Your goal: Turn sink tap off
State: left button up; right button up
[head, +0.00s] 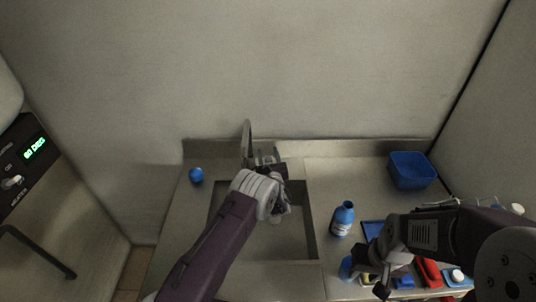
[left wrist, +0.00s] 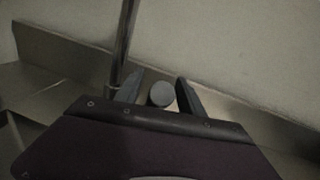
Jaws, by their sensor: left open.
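The sink tap's tall grey spout (head: 247,138) rises at the back edge of the sink (head: 309,222); its pipe also shows in the left wrist view (left wrist: 124,45). My left gripper (head: 270,160) is at the base of the tap, partly hidden by its own wrist in the head view. In the left wrist view, its two fingers are open, with a round grey knob (left wrist: 160,93), likely the tap's handle, between them. Contact with the fingers cannot be told. My right gripper (head: 374,270) is low at the right over the counter; its jaws are unclear.
A blue ball-like item (head: 196,175) lies left of the sink. A blue bottle (head: 342,219) stands right of it. A blue bin (head: 411,171) is at the back right. Red (head: 430,271) and other small items crowd the front right. A wall stands close behind the tap.

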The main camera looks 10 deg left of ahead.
pick_arm(q)
jog(key=shift+w+a+f, duration=0.1)
jog(key=shift+w, duration=0.05)
jog(key=shift+c, duration=0.4)
jog(key=shift+w, duration=0.1)
jog(key=c, duration=0.5)
grip_shut()
